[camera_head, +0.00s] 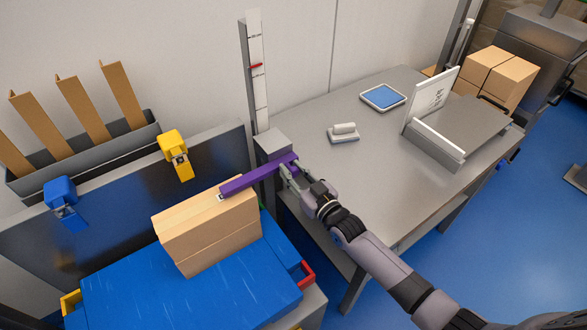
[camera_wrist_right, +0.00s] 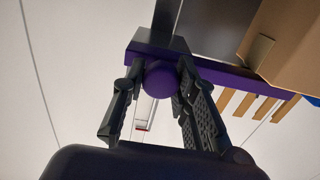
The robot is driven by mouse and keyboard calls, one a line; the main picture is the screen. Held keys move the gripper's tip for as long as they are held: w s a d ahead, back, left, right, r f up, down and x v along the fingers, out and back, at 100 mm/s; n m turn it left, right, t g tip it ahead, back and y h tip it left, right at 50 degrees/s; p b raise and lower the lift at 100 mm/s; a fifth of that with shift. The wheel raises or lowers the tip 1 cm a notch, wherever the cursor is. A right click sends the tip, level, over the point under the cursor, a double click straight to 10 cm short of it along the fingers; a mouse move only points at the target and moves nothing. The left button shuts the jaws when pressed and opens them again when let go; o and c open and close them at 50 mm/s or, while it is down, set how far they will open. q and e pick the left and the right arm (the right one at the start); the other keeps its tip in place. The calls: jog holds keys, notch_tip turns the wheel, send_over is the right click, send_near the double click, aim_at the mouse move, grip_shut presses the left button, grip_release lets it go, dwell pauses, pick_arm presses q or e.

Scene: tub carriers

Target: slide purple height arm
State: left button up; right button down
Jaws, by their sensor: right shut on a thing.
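The purple height arm (camera_head: 251,179) reaches left from a grey block (camera_head: 272,146) at the upright scale (camera_head: 257,75). Its free end lies over the top of a cardboard box (camera_head: 208,230); I cannot tell whether it touches. The scale is white with a red mark. My right gripper (camera_head: 290,168) is shut on the arm's right end. In the right wrist view a round purple knob (camera_wrist_right: 161,79) sits between the fingers (camera_wrist_right: 155,100), and the purple bar (camera_wrist_right: 235,77) runs off to the right. My left gripper is not in view.
The box stands on a blue tub lid (camera_head: 190,290). Blue (camera_head: 62,200) and yellow (camera_head: 175,155) clamps sit on the dark panel behind. A metal table (camera_head: 375,150) at right bears a blue-screened device (camera_head: 383,97), a small white block (camera_head: 344,133) and a sign stand (camera_head: 433,98).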

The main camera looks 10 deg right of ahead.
jog(key=shift+f, duration=0.5)
jog(key=c, duration=1.3)
grip_release()
jog(key=shift+r, duration=0.1)
jog(key=shift+s, duration=0.15)
jog(key=v, duration=1.1)
jog(key=shift+s+d, duration=0.2)
jog(key=shift+s, duration=0.15)
jog(key=shift+a, duration=0.1)
